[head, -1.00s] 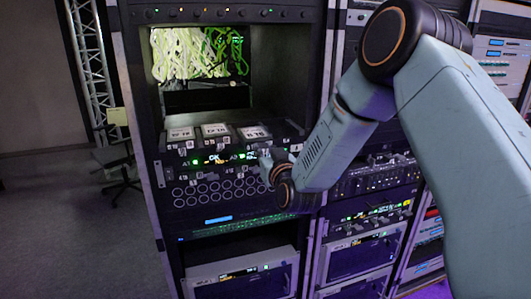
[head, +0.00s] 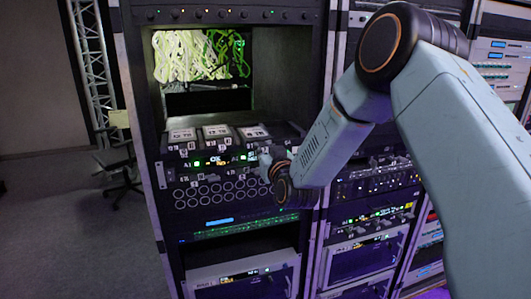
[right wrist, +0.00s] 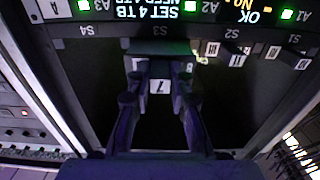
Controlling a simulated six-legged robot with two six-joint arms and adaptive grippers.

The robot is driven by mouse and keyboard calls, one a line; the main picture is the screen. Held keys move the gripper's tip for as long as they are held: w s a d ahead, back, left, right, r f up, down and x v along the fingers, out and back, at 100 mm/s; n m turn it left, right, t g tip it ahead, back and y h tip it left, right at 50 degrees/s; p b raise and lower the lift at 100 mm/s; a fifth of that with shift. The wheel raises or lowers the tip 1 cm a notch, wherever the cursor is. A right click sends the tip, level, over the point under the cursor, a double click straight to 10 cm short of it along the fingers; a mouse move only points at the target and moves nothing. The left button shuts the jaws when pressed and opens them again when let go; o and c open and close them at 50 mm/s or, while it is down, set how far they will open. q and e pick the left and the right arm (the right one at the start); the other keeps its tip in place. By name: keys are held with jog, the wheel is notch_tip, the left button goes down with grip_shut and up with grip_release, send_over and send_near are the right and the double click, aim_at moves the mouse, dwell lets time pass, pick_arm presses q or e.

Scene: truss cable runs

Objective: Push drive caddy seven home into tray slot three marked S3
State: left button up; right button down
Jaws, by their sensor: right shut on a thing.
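Drive caddy seven (right wrist: 160,86), a small pale block marked 7, sits between the fingers of my right gripper (right wrist: 161,72) in the right wrist view. The gripper is shut on it. The caddy lines up with the S3 mark (right wrist: 160,31) on the dark tray front, and its far end reaches that edge. I cannot tell how deep it is in the slot. In the head view my right gripper (head: 266,162) is at the right part of the tray (head: 207,160), and the caddy is mostly hidden there. My left gripper is not in view.
Other caddies sit beside it, near S2 (right wrist: 237,55) and S1 (right wrist: 298,60). The space under S4 (right wrist: 85,65) looks dark and empty. A lit display strip (right wrist: 160,8) runs along the tray. Pale and green cables (head: 195,55) hang in the bay above. Rack posts flank the bay.

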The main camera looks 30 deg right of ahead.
aim_at(259, 142)
jog(key=shift+b+x, duration=0.7)
jog(key=shift+x, duration=1.4)
jog(key=shift+w+r, duration=0.1)
jog(key=shift+w, duration=0.05)
jog(key=shift+w+d, duration=0.15)
jog(key=shift+w, duration=0.2)
jog(key=shift+w+b, duration=0.2)
jog(key=shift+b, duration=0.15)
jog(key=c, duration=1.1)
grip_release()
jog(key=shift+s, duration=0.15)
